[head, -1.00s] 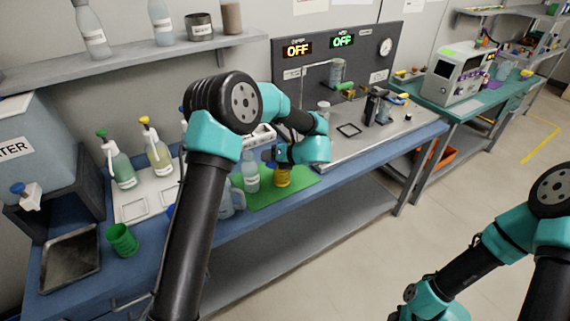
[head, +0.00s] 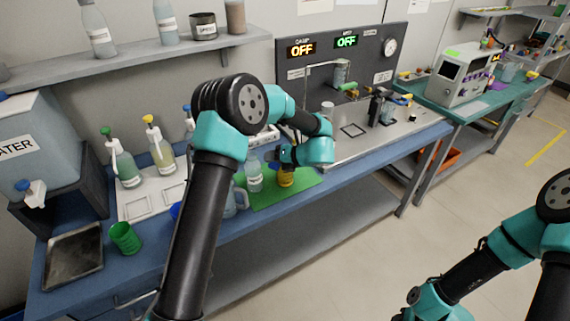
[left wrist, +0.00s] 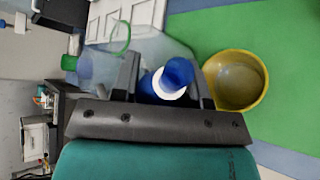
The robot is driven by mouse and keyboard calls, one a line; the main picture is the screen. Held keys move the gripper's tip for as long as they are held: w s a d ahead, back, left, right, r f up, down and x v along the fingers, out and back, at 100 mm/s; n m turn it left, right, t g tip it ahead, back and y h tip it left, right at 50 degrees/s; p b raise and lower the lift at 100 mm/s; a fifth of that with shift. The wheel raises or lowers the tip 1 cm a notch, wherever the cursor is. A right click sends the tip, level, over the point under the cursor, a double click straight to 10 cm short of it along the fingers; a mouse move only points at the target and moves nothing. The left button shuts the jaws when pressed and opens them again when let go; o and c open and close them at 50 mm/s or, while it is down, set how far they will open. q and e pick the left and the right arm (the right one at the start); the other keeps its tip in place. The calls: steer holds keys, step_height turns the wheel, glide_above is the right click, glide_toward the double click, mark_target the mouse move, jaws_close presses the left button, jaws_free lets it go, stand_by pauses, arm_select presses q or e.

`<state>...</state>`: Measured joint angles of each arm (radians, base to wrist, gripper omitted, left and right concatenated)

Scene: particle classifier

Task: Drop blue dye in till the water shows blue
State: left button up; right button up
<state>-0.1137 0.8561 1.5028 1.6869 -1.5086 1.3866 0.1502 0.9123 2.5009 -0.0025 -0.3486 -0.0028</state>
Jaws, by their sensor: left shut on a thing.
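My left gripper (left wrist: 168,85) is shut on a bottle with a blue cap (left wrist: 178,72). The bottle's body is mostly hidden by the fingers. In the left wrist view a yellow cup (left wrist: 237,52) stands just right of the fingers; its inside looks pale, with no clear blue. In the head view the left gripper (head: 277,157) is over the green mat (head: 262,200), close above the yellow cup (head: 286,180). My right arm shows at the lower right of the head view, but its gripper is not in view.
A clear bottle (head: 254,180) and a clear jug (head: 229,203) stand left of the cup. A green cup (head: 124,238) and a metal tray (head: 74,257) are at the far left, below the water tank (head: 35,140). A steel worktop lies to the right.

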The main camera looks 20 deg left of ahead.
arm_select(q)
steer(key=shift+s+f+m+g, duration=0.15)
steer(key=shift+f+m+g, duration=0.15)
stand_by(1.3)
steer(key=shift+s+r+m+g, duration=0.2)
steer(key=shift+r+m+g, duration=0.2)
steer(key=shift+m, duration=0.1)
stand_by(2.0)
steer(key=shift+s+a+f+m+g+y, duration=0.15)
steer(key=shift+f+m+g+y, duration=0.2)
steer(key=shift+m+g+y, duration=0.2)
stand_by(1.9)
